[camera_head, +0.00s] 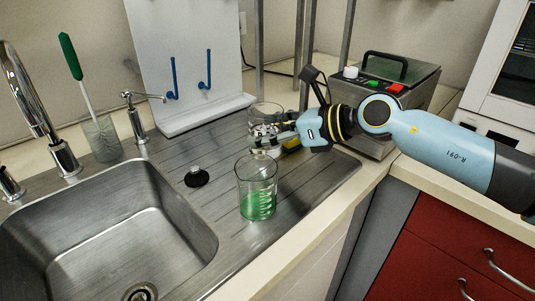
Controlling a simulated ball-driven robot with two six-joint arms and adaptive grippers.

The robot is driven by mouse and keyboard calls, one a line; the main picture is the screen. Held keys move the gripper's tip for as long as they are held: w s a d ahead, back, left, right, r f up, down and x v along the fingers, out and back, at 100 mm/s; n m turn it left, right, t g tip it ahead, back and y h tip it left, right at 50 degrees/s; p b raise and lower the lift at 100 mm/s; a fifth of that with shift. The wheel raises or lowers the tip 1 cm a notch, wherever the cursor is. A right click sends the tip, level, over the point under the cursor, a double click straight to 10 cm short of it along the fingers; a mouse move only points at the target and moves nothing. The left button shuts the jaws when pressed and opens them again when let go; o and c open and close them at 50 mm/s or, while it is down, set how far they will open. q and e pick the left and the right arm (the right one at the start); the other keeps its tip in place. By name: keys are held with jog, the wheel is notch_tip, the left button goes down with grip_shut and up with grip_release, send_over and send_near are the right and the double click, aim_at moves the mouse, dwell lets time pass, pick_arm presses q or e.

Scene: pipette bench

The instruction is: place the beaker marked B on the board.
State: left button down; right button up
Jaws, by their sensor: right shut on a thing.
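My right gripper (275,133) comes in from the right and is shut on a clear glass beaker (263,111) at the back of the metal draining board. The fingers cover part of its lower side, and I cannot tell if its base touches the surface. A second glass beaker (257,190) stands upright nearer the front, with green liquid at its bottom. I cannot read a letter B on either one. A white upright board (188,48) with two blue pegs (209,72) stands behind on a white foot tray. My left gripper is out of view.
A steel sink (118,215) with a tap (35,105) lies at the left. A black stopper (197,177) sits on the draining board (222,160). A glass with a green-handled brush (101,137) stands at the back left. A metal box device (410,90) stands behind my right arm.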

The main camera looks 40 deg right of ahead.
aim_at(280, 148)
jog(key=shift+f+b, duration=0.5)
jog(key=shift+f, duration=1.5)
jog(key=shift+f, duration=0.1)
jog(key=o, duration=1.5)
jog(key=shift+f, duration=0.1)
jog(key=shift+c, duration=0.2)
jog(key=shift+r, duration=0.25)
jog(key=shift+s+d, duration=0.2)
jog(key=shift+s, duration=0.1)
jog(key=v, duration=0.9)
jog(key=shift+s+d, duration=0.1)
jog(key=shift+s, duration=0.05)
jog(key=shift+s+d+r, duration=0.15)
jog(key=shift+s+d, duration=0.25)
jog(key=shift+s, duration=0.05)
jog(key=shift+s+a+r+b, duration=0.1)
jog(key=shift+s+r+b, duration=0.2)
jog(key=shift+b, duration=0.2)
